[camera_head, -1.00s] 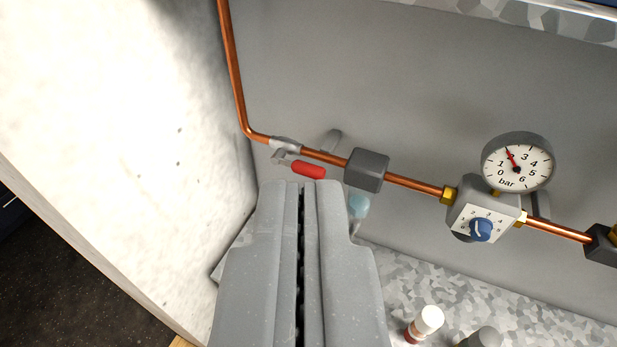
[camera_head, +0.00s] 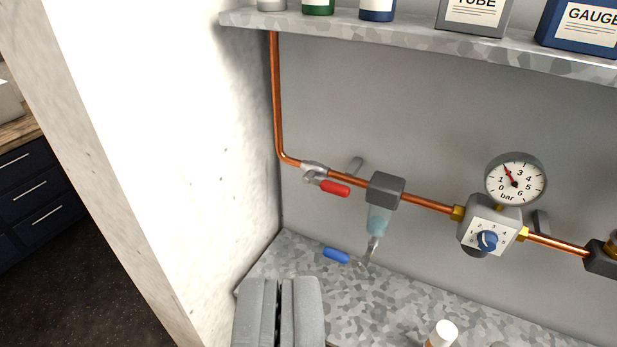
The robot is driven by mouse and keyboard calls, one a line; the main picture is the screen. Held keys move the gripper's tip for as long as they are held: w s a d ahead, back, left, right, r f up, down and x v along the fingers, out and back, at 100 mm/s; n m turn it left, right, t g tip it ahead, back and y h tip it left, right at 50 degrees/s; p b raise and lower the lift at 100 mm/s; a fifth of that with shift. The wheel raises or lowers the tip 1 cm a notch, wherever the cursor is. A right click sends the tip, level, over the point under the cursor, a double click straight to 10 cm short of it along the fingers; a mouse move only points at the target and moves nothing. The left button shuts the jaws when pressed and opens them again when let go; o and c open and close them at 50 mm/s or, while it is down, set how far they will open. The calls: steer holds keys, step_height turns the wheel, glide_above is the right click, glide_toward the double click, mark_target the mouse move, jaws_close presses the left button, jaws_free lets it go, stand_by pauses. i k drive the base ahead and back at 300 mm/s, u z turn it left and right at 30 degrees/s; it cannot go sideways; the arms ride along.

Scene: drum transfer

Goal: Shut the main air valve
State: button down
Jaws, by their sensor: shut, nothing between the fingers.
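The main air valve (camera_head: 313,170) sits on the copper pipe near its bend at the left. Its red lever handle (camera_head: 334,188) points right, roughly along the pipe. My gripper (camera_head: 278,283) is shut and empty at the bottom of the view, below and left of the red handle and apart from it. A filter unit (camera_head: 386,188) with a clear bluish bowl hangs on the pipe to the right of the valve.
A regulator with a blue knob (camera_head: 487,240) and a pressure gauge (camera_head: 515,179), needle near 2, are farther right. A shelf (camera_head: 420,38) with several containers runs above. A white wall (camera_head: 190,150) stands close on the left. A white-capped bottle (camera_head: 442,333) stands on the lower ledge.

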mark_target(330, 187)
steer(key=u, duration=0.4)
steer(key=i, duration=0.95)
steer(key=z, duration=0.3)
